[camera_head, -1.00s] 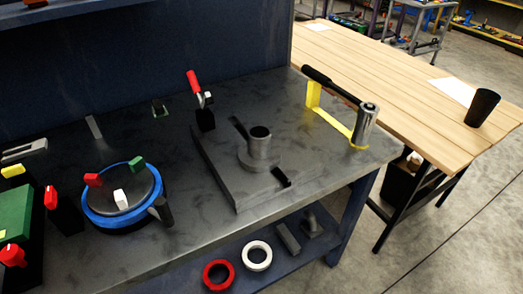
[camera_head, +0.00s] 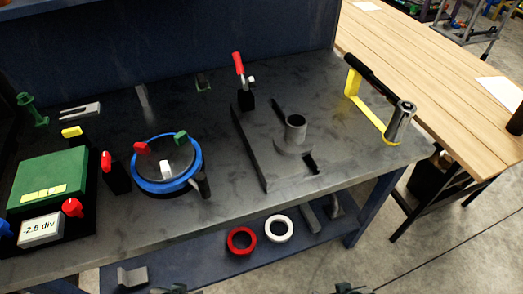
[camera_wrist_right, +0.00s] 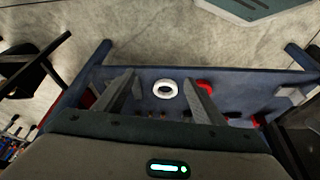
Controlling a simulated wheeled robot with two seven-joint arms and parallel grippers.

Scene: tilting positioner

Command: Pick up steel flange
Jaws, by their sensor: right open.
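The grey steel flange (camera_head: 295,128), with a round upright neck, sits on a grey slotted plate (camera_head: 262,165) on the workbench in the head view. My right gripper (camera_wrist_right: 160,95) is open and empty in the right wrist view. Its two fingers stand apart, with the lower shelf and a white ring (camera_wrist_right: 165,89) seen beyond them. The flange cannot be made out in that view. Dark shapes at the bottom edge of the head view look like the tips of my right gripper (camera_head: 348,288) and left gripper (camera_head: 176,288), well away from the flange. The left jaws are too cut off to read.
A red-handled clamp (camera_head: 241,80) stands behind the plate, and a yellow bracket with a black-and-steel tool (camera_head: 385,95) to its right. A blue-rimmed dial (camera_head: 165,165) and green box (camera_head: 48,180) stand left. A red ring (camera_head: 241,240) lies on the lower shelf.

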